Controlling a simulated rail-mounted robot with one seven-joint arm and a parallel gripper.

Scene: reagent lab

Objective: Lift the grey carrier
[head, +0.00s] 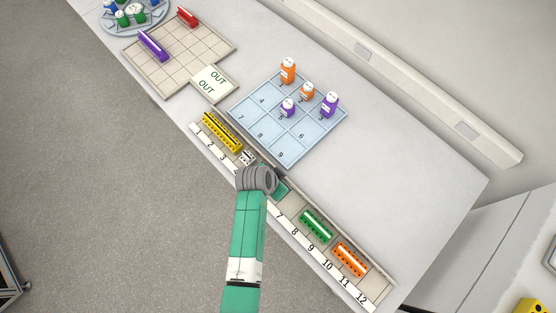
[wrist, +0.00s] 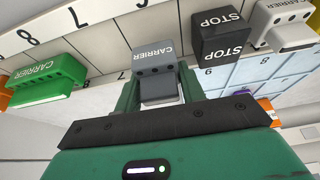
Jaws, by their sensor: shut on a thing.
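The grey carrier (wrist: 154,62), a small block with a white label reading CARRIER, is in the middle of the wrist view. My gripper (wrist: 157,88) is shut on it, with one green finger on each side. In the head view my gripper (head: 272,184) is over the numbered rail (head: 290,214), around the middle slots. There my arm hides the grey carrier. I cannot tell whether it touches the rail or is clear of it.
A black STOP block (wrist: 221,40) stands close beside the carrier, with a pale block (wrist: 284,25) beyond it. The green carrier (head: 316,225), orange carrier (head: 350,259) and yellow carrier (head: 221,132) sit along the rail. A blue numbered tray (head: 290,152) with bottles lies behind.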

